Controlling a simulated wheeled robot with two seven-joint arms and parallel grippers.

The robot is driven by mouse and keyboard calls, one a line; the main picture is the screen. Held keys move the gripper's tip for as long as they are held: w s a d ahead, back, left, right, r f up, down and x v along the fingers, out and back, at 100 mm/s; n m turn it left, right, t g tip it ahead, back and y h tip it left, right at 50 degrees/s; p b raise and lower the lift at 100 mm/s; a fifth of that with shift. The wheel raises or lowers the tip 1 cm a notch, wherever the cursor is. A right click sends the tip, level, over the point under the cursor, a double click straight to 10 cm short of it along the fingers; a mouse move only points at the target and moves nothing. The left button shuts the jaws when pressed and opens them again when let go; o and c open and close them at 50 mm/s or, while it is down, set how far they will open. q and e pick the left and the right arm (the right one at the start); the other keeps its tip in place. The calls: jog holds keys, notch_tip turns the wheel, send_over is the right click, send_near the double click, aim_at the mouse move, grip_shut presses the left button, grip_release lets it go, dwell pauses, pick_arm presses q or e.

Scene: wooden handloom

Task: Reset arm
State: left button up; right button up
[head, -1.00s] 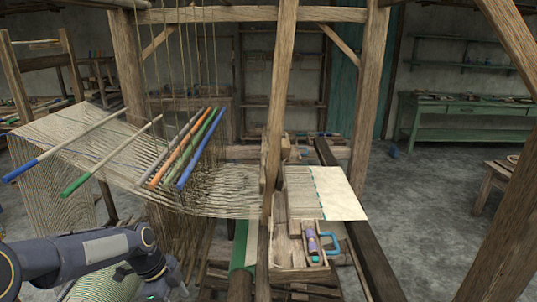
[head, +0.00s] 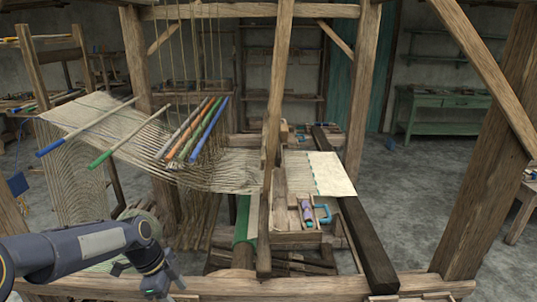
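My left arm (head: 85,250) comes in from the left at the lower left and bends downward at a joint near the bottom edge. Its gripper cannot be made out in the head view. My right arm and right gripper do not show. The wooden handloom stands in front of me, its slanted warp cloth (head: 105,125) at the left. Rods with blue, green and orange ends lie across the warp. A pale woven cloth (head: 330,172) lies at the right of the centre post. My arm is below the warp, with no visible hold on anything.
A wooden tray (head: 290,238) holds a purple item (head: 306,211) and a blue-handled item (head: 324,214). A front beam (head: 330,286) crosses the bottom, and a thick post (head: 482,160) stands at the right. A green table (head: 440,110) is at the back right. Grey floor is open between them.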

pick_arm(q)
jog(key=s+r+n+t+b, duration=0.3)
jog(key=s+r+n, duration=0.3)
jog(key=s+n, duration=0.45)
jog(key=s+d+f+n+t+b, duration=0.2)
jog(key=s+n, duration=0.6)
jog(key=s, duration=0.5)
jog(key=shift+s+n, duration=0.15)
jog(key=shift+n, duration=0.2)
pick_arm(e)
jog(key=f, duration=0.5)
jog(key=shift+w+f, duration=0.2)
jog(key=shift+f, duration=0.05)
pick_arm(q)
jog(key=shift+d, duration=0.1)
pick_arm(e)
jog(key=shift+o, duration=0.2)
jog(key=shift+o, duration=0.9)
pick_arm(q)
jog(key=shift+f, duration=0.15)
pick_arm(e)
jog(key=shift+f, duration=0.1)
